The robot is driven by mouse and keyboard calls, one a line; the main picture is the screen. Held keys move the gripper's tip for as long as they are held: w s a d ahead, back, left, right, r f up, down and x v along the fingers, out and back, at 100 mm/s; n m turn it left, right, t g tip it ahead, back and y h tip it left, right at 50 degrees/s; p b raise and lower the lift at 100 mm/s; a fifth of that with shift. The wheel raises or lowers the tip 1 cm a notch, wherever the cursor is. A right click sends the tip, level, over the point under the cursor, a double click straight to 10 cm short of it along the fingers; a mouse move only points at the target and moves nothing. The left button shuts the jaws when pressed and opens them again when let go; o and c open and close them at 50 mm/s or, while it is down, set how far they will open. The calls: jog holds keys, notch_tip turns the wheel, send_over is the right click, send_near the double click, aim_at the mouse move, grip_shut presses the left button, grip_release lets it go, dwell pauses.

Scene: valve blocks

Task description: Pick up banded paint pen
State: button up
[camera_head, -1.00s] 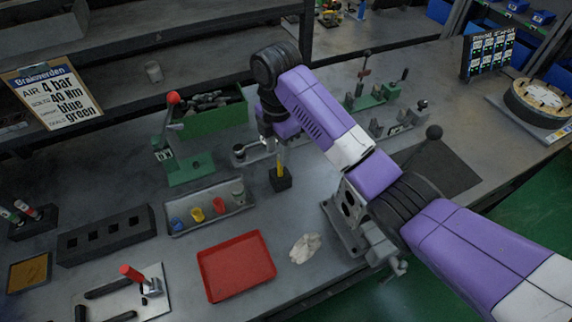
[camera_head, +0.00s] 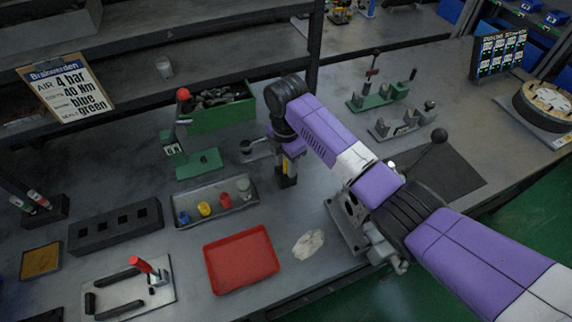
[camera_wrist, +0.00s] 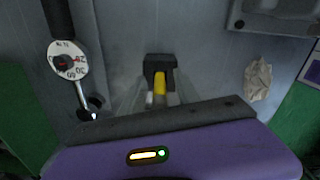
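A slim yellow pen-like piece, which I take for the paint pen, stands in a small black block (camera_head: 287,182). In the wrist view the yellow piece (camera_wrist: 160,84) is upright in front of the black block (camera_wrist: 159,64), close to the middle of the picture, with a short pale piece just left of it. Its bands cannot be made out. My gripper (camera_head: 290,165) points down right above the block and hides most of the pen in the head view.
A grey tray (camera_head: 213,213) with coloured cups is left of the block. A red tray (camera_head: 242,260) and a crumpled cloth (camera_head: 308,244) lie in front. A round dial tool (camera_wrist: 67,62) is beside my gripper. Other banded pens (camera_head: 38,199) stand far left.

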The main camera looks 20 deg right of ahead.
grip_shut()
jog(key=shift+r, duration=0.15)
